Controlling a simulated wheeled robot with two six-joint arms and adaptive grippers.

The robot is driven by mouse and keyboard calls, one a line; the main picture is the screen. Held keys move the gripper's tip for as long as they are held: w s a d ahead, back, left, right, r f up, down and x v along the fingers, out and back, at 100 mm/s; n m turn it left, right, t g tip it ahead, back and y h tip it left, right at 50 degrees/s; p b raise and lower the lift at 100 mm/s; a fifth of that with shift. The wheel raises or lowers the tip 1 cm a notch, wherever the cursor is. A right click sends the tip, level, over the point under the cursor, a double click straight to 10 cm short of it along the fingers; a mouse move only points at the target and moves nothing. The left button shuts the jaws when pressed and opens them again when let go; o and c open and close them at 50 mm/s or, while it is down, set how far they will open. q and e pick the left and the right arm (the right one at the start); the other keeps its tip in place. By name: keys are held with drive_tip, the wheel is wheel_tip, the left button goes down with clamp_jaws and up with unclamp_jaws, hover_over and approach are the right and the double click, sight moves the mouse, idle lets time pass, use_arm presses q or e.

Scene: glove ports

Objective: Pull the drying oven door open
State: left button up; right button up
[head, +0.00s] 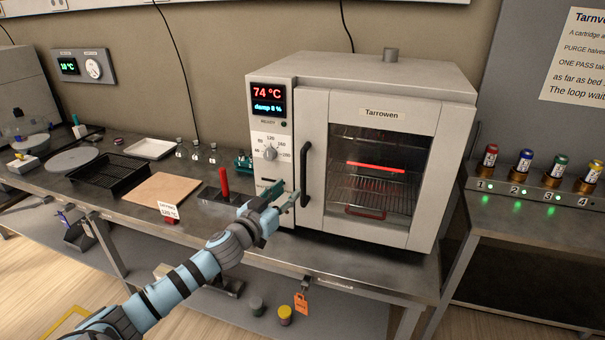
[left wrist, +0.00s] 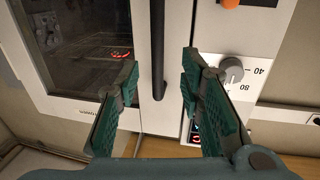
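The drying oven (head: 365,150) stands on the bench, with its windowed door (head: 428,180) closed. A dark vertical handle (head: 306,175) runs down the door's left edge; it also shows in the left wrist view (left wrist: 158,45). My left gripper (head: 285,198) is at the lower part of the handle, just left of it in the head view. In the left wrist view the green fingers (left wrist: 160,88) are spread, with the handle's end between them in the picture and gaps on both sides. I cannot tell how deep the handle lies between them. My right gripper is not in view.
The dial (head: 269,153) and display (head: 268,98) are left of the door. A red upright lever (head: 224,184), wooden board (head: 160,192) and black tray (head: 109,172) lie left on the bench. Several coloured cartridges (head: 525,162) stand at right. Floor in front is partly free.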

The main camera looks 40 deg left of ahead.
sight(302, 178)
use_arm(q)
drive_tip(key=w, duration=0.2)
drive_tip(key=w+r, duration=0.1)
drive_tip(key=shift+w, duration=0.35)
drive_tip(key=w+b, duration=0.2)
drive_tip(key=w, duration=0.1)
drive_tip(key=w+a+f+b, duration=0.1)
drive_tip(key=b, duration=0.1)
drive_tip(key=shift+w, duration=0.35)
drive_tip(key=shift+w+r, duration=0.1)
drive_tip(key=shift+w, duration=0.25)
drive_tip(key=shift+d, duration=0.1)
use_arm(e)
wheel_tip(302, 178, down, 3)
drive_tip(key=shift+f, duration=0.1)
use_arm(q)
drive_tip(key=shift+r, duration=0.1)
drive_tip(key=shift+s, duration=0.1)
clamp_jaws()
